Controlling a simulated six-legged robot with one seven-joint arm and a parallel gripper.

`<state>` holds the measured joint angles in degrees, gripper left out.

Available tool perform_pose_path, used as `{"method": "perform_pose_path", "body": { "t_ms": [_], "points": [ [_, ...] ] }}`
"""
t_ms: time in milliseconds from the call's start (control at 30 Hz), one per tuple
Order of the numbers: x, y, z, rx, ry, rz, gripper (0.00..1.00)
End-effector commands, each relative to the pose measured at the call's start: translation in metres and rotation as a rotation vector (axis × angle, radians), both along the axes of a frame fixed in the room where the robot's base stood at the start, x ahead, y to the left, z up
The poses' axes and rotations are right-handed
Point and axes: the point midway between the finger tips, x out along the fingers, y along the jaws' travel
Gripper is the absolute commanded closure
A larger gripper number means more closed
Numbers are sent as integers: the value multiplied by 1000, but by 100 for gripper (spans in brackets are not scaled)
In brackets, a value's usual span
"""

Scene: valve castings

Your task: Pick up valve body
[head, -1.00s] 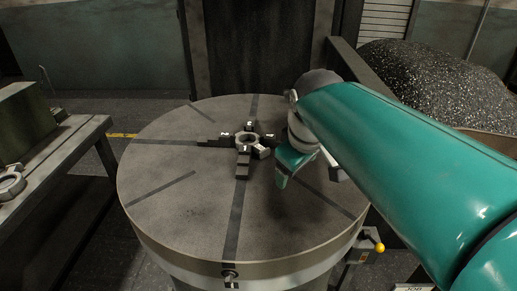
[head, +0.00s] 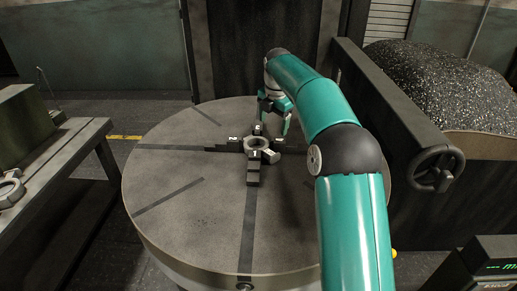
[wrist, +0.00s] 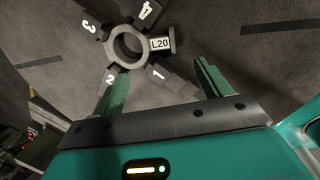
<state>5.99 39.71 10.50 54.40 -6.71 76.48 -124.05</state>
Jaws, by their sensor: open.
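The valve body (head: 259,142), a grey ring with a side stub, sits among the dark jaws at the middle of the round table (head: 180,180). In the wrist view the valve body (wrist: 118,48) shows its open bore and a stub labelled L20, with jaws numbered 1 to 4 around it. My gripper (head: 274,119) is open and empty, just behind and right of the valve body in the head view. In the wrist view its two fingers (wrist: 161,68) are spread, with the ring beyond the left fingertip and the stub between the finger directions.
A bench (head: 60,155) at left carries another grey ring part (head: 10,189) and a green block (head: 28,117). A bin of dark chips (head: 450,85) and a handwheel (head: 436,168) stand at right. Much of the tabletop is bare.

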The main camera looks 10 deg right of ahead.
Motion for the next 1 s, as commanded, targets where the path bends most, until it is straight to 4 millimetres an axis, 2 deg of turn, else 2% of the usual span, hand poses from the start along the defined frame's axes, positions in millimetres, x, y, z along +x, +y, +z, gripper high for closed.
{"method": "perform_pose_path", "body": {
  "t_ms": [167, 400, 767, 1000],
  "points": [
    [7, 0, -22, -2, 5, 18, 23],
    [16, 2, -68, -2, 5, 16, 23],
    [21, 4, -99, -2, 4, 15, 23],
    [27, 5, -134, -2, 4, 15, 23]
  ]
}}
